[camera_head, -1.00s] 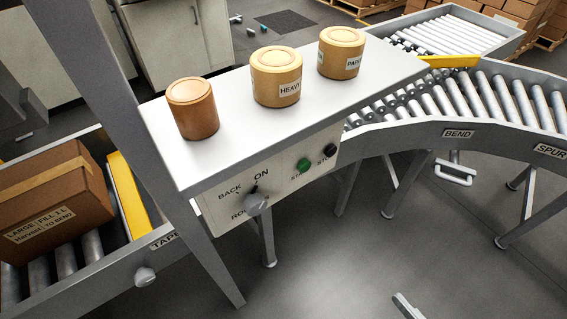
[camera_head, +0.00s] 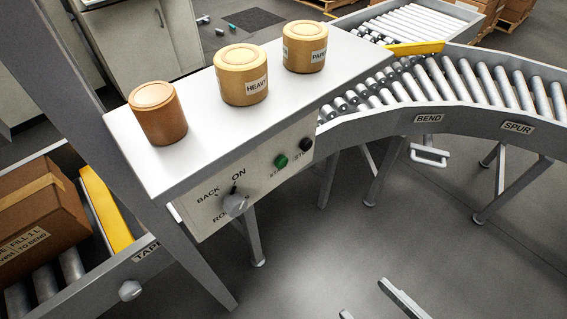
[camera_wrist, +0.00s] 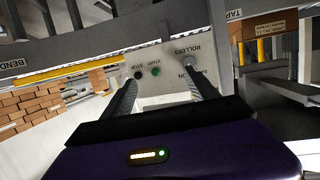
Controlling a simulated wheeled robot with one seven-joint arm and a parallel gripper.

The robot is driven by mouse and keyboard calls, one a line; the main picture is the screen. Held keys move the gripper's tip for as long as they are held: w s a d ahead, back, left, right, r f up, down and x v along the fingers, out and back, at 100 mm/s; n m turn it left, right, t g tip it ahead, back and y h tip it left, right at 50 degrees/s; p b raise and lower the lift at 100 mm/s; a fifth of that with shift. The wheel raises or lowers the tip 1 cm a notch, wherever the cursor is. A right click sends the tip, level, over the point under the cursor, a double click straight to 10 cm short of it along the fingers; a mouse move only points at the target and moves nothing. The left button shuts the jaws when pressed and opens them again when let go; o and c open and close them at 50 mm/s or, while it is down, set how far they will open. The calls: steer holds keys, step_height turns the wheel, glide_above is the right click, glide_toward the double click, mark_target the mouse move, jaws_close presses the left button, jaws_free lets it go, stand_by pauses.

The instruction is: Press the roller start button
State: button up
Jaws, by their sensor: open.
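In the wrist view my gripper (camera_wrist: 163,92) is open and empty.
Three round tubs (camera_head: 241,75) stand on the shelf above the panel. A roller conveyor marked BEND (camera_head: 429,118) curves off to the right. A cardboard box (camera_head: 42,215) lies on the left conveyor beside a yellow bar. The floor before the panel is clear.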

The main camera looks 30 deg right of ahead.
jaws_close()
stand_by(1.6)
